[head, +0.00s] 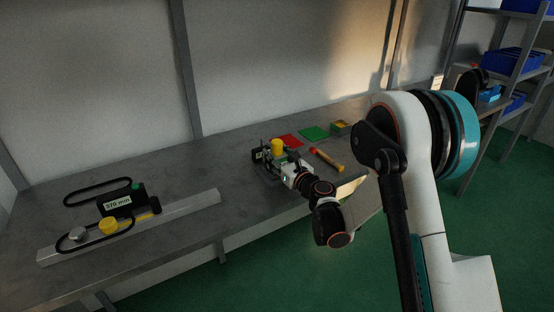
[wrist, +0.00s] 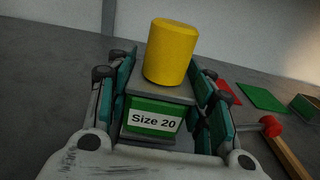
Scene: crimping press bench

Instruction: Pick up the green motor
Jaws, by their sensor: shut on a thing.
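The green motor (wrist: 152,115) carries a white "Size 20" label and has grey plates above and below its green body. A yellow cylinder (wrist: 171,52) stands upright on top of it. My gripper (wrist: 160,108) has a teal-padded finger on each side of the motor and is shut on it. In the head view, my gripper (head: 272,166) is over the bench, with the yellow cylinder (head: 278,146) showing above it. The fingers hide most of the motor there. I cannot tell whether its underside touches the bench.
A hammer (head: 326,159) with a red head lies just right of my gripper. Behind are a red mat (head: 290,141), a green mat (head: 314,133) and a small yellow-green box (head: 341,127). At left, a "570 mm" device (head: 118,205) stands by a long rail (head: 190,208). Bare bench lies between.

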